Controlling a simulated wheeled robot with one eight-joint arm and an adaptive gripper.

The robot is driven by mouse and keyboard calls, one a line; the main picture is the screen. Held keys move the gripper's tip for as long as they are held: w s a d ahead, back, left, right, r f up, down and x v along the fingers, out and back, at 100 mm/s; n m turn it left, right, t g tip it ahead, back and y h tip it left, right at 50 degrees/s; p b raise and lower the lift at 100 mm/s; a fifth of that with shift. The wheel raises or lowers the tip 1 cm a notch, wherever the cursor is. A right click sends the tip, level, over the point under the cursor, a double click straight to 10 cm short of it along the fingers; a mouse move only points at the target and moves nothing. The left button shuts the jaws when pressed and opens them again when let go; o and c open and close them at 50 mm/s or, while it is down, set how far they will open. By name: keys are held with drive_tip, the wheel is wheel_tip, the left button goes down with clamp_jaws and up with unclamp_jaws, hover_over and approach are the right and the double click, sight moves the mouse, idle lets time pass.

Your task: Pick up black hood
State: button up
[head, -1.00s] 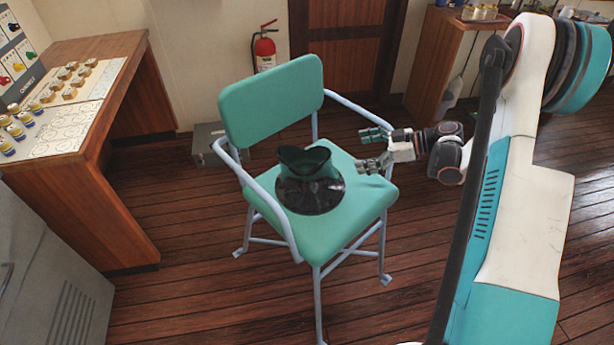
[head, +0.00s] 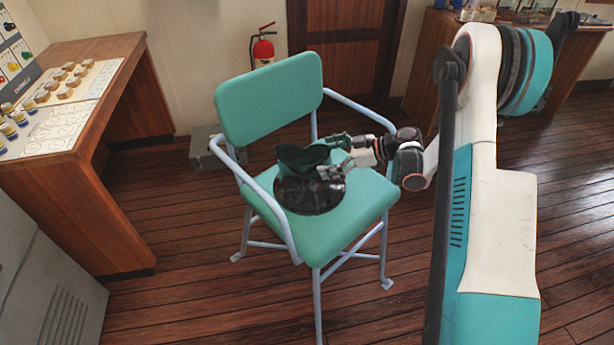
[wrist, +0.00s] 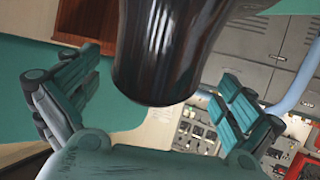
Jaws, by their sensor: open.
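The black hood (head: 307,180) sits on the teal seat of the chair (head: 352,207), with a wide round glossy base and a flared top. In the wrist view the hood (wrist: 155,55) is a dark glossy shape at the top middle, in the space between the fingers. My gripper (head: 333,157) is open and comes in from the right, at the hood's right side. In the wrist view my gripper (wrist: 150,100) has one finger on each side, with gaps visible to the hood. In the head view the fingers cover part of the hood's right side.
The chair has a teal backrest (head: 270,100) and blue-grey metal armrests (head: 262,208); my arm reaches over the right one. A wooden desk (head: 85,190) stands at left and a grey cabinet (head: 45,270) at lower left. A fire extinguisher (head: 263,50) hangs behind.

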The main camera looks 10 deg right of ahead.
drive_tip(key=x, duration=0.2)
drive_tip(key=shift+w+a+f, duration=0.1)
drive_tip(key=shift+a+f, duration=0.05)
drive_tip(key=shift+a, duration=0.05)
drive_tip(key=shift+c, duration=0.6)
drive_tip(key=c, duration=1.7)
